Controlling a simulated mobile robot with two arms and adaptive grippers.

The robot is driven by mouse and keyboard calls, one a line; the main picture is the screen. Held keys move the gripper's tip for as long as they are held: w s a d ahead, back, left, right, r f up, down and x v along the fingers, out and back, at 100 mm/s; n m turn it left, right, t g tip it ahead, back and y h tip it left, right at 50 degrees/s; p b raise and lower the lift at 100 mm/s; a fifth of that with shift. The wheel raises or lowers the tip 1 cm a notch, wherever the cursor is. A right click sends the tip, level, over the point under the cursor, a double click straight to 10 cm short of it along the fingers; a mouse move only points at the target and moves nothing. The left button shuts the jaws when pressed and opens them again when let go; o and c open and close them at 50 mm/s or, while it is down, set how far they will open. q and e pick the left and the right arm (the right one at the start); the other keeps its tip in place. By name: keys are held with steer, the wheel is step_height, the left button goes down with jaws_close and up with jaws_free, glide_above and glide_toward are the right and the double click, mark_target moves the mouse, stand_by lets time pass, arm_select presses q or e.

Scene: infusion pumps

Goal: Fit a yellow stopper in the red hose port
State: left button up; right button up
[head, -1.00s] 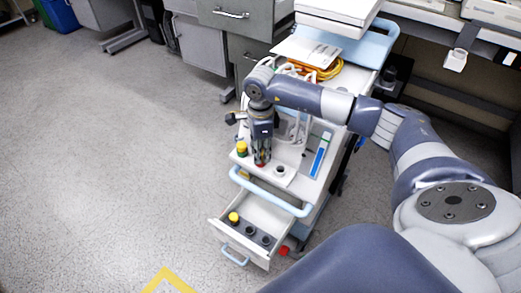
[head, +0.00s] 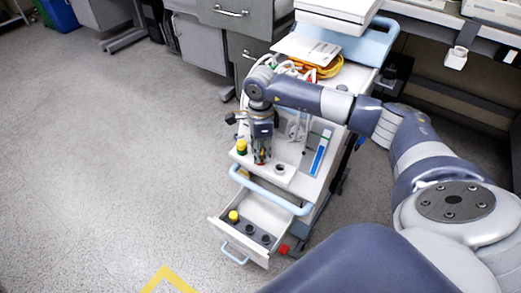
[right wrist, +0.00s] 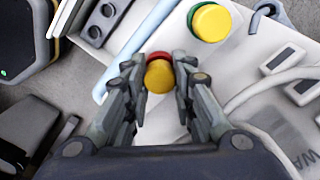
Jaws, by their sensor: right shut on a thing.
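The right gripper (head: 262,157) points down over the cart top in the head view. In the right wrist view its fingers (right wrist: 159,88) are shut on a yellow stopper (right wrist: 158,77). The red hose port (right wrist: 159,57) shows as a red rim just behind the stopper, partly hidden by it; a bit of red also shows under the fingertips in the head view (head: 260,163). I cannot tell whether the stopper sits in the port or above it. A green port with a yellow top (head: 241,146) stands to the left, and it shows in the wrist view (right wrist: 211,22). The left gripper is not in view.
An open drawer (head: 213,222) below holds another yellow stopper (head: 233,216) and dark round pieces (head: 249,230). A white holed block (head: 280,171) is right of the gripper. A light-blue handle (head: 268,190) crosses the cart's front. Open floor lies left.

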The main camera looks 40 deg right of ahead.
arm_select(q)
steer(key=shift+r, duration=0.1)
arm_select(e)
steer(key=shift+s+f, duration=0.1)
steer(key=shift+f, duration=0.15)
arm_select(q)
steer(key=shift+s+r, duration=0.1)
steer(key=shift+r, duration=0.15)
arm_select(e)
steer(key=shift+f, duration=0.1)
